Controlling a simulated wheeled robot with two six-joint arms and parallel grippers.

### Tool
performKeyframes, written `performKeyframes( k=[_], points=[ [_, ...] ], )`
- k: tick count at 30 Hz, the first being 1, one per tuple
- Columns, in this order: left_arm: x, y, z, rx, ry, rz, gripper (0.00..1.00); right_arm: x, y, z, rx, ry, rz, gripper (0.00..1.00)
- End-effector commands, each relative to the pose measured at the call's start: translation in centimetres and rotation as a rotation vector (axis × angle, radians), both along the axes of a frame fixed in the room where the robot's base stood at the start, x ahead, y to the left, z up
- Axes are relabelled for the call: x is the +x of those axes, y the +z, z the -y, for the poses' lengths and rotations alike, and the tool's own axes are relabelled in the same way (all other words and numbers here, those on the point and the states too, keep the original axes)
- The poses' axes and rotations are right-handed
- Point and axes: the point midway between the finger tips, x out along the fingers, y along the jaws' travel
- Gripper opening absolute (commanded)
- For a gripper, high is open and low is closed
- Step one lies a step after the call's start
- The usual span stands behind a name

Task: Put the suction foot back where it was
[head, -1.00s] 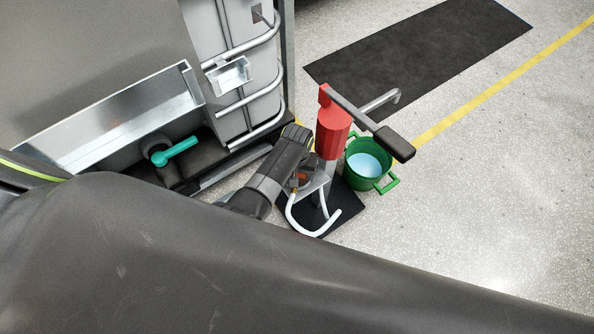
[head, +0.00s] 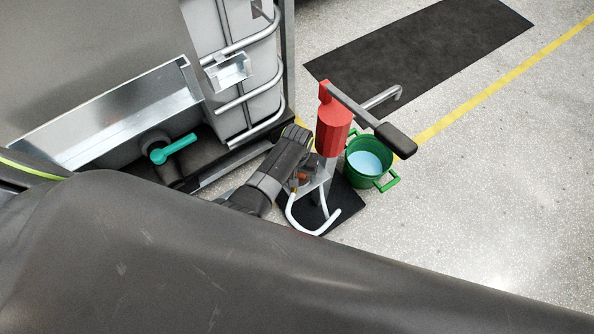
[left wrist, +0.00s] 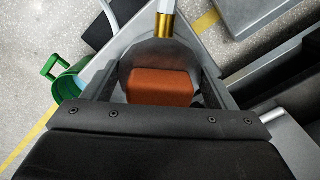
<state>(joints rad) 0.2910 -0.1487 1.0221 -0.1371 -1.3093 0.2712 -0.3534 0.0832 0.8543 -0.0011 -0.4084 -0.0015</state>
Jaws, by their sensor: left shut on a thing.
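The suction foot (left wrist: 158,84) is an orange-brown block with a brass fitting at its end, joined to a white hose (head: 294,212). My left gripper (left wrist: 156,92) is shut on it, with a dark finger at each side. In the head view the gripper (head: 303,170) is beside the red hand pump (head: 332,132), and the foot shows only as a small orange patch. A grey metal plate (head: 321,181) on the pump stand lies close by the foot. I cannot tell whether they touch. My right gripper is not in view.
A green bucket (head: 388,183) of pale blue liquid stands right of the pump's black base (head: 338,215). The pump's lever reaches over it. A caged white tank (head: 246,95), a metal trough (head: 110,115) and a teal valve handle (head: 174,149) are at left. Open floor lies right.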

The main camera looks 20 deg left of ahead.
Motion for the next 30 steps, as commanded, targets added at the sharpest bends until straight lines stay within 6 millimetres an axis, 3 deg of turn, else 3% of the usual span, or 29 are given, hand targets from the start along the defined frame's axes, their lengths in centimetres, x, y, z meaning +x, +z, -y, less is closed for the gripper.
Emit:
performKeyframes(
  k=[20,21,25,30],
  points=[
    [0.06,-0.22,0.0,0.0,0.0,0.001,0.34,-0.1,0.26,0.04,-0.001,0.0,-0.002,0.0],
    [0.06,-0.22,0.0,0.0,0.0,0.001,0.82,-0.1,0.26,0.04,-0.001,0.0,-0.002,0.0],
    [0.05,-0.23,-0.01,0.0,0.0,0.001,0.99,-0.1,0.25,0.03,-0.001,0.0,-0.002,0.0],
    [-0.02,-0.3,-0.02,0.0,0.0,-0.001,1.0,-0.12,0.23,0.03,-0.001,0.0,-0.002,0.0]
  ],
)
